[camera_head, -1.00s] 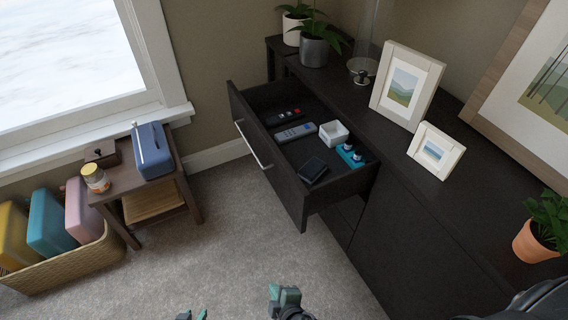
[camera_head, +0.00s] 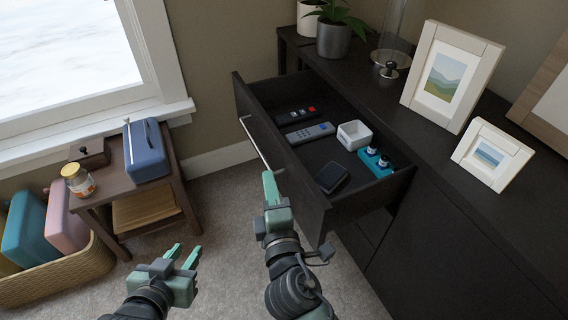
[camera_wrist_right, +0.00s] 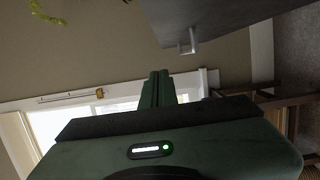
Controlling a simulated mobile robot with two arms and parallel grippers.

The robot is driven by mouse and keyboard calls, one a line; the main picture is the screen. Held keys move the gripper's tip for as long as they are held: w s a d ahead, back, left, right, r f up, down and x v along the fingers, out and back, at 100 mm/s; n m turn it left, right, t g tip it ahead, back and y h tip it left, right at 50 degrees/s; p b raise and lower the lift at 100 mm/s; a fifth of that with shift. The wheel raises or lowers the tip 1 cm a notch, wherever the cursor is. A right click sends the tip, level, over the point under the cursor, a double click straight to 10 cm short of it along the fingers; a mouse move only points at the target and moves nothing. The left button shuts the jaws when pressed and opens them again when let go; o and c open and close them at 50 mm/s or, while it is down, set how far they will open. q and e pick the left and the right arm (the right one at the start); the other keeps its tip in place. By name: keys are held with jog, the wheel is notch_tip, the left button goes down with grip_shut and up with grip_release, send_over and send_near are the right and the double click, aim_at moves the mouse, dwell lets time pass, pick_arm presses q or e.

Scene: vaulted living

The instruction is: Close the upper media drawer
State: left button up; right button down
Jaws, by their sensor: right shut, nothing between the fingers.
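The upper media drawer (camera_head: 284,165) is pulled out of the dark cabinet, with a long pale bar handle (camera_head: 262,143) on its front. Inside lie a dark remote, a grey remote (camera_head: 310,132), a small white box (camera_head: 354,135), a teal holder (camera_head: 376,162) and a black wallet-like item (camera_head: 331,177). My right gripper (camera_head: 271,188) is shut and empty, its fingertips in front of the drawer front near the handle's lower end; contact is unclear. In the right wrist view the shut fingers (camera_wrist_right: 158,88) point toward the drawer's underside or front. My left gripper (camera_head: 184,257) is open and empty, low over the carpet.
The cabinet top (camera_head: 440,165) holds picture frames, a potted plant (camera_head: 334,30) and a glass vessel. A small side table (camera_head: 120,188) with a blue radio-like item and a jar stands left, beside a wicker basket (camera_head: 60,275). Carpet between is clear.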

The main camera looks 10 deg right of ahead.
aim_at(284, 165)
pick_arm(q)
jog(key=shift+w+d+r, duration=0.1)
jog(key=shift+w+r, duration=0.1)
jog(key=shift+w, duration=0.05)
pick_arm(e)
jog(key=shift+w+d, duration=0.6)
jog(key=shift+w, duration=0.25)
jog(key=shift+w+d, duration=0.6)
jog(key=shift+w, duration=0.2)
jog(key=shift+w+d, duration=0.6)
jog(key=shift+w, duration=0.25)
jog(key=shift+d, duration=0.1)
